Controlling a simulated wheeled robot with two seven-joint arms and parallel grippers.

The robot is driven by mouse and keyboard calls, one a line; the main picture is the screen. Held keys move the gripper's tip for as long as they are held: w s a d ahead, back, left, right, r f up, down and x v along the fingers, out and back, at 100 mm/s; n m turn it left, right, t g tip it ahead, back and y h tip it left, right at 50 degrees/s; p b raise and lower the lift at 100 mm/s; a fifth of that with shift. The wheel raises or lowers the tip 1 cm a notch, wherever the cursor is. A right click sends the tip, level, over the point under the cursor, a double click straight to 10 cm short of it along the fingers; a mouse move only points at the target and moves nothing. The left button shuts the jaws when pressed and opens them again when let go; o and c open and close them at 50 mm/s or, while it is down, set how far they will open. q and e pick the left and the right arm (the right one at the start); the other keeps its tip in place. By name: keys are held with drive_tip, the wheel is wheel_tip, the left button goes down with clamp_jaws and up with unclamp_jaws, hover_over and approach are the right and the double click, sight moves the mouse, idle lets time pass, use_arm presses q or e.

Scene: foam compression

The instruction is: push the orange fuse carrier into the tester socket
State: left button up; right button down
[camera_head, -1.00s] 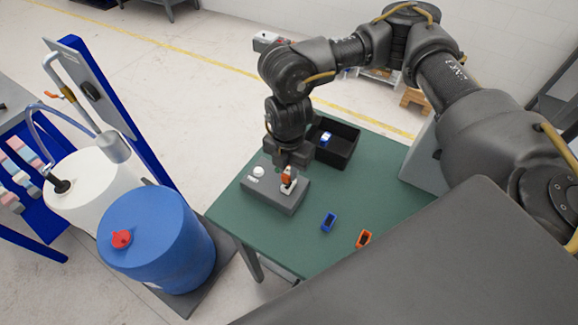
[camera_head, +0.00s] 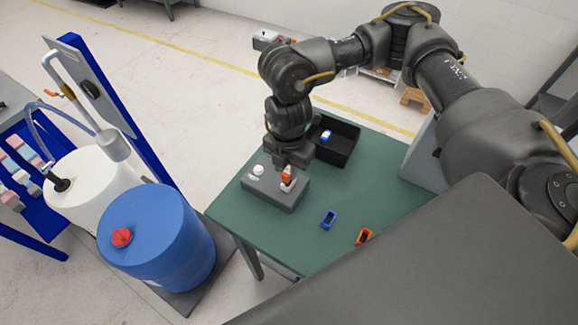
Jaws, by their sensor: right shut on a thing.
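The grey tester (camera_head: 284,199) sits on the green table with a white round knob (camera_head: 258,170) on its left part. The orange fuse carrier (camera_head: 287,175) is upright over the tester's right part, above a pale socket (camera_head: 288,186). My right gripper (camera_head: 286,168) comes down from above and is shut on the carrier. The gripper hides the carrier's top. I cannot tell how deep the carrier sits in the socket. My left gripper is not in view.
A black bin (camera_head: 336,144) with a blue-and-white piece (camera_head: 325,137) stands behind the tester. A blue holder (camera_head: 329,219) and an orange holder (camera_head: 364,237) lie on the green table (camera_head: 300,240) at the front. Blue (camera_head: 155,240) and white drums (camera_head: 95,190) stand left of the table.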

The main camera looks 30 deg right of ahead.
sight(289, 170)
drive_tip(key=shift+f+b, duration=0.9)
drive_tip(key=shift+f, duration=0.35)
drive_tip(key=c, duration=1.3)
unclamp_jaws()
drive_tip(key=shift+o, duration=0.2)
drive_tip(key=shift+r, duration=0.2)
drive_tip(key=shift+r+p, duration=2.9)
drive_tip(key=shift+p, duration=0.25)
drive_tip(key=shift+w+r, duration=0.1)
drive_tip(key=shift+r, duration=0.4)
wheel_tip(289, 170, up, 10)
drive_tip(key=b, duration=0.2)
drive_tip(key=shift+b, duration=0.4)
drive_tip(key=shift+f, duration=0.1)
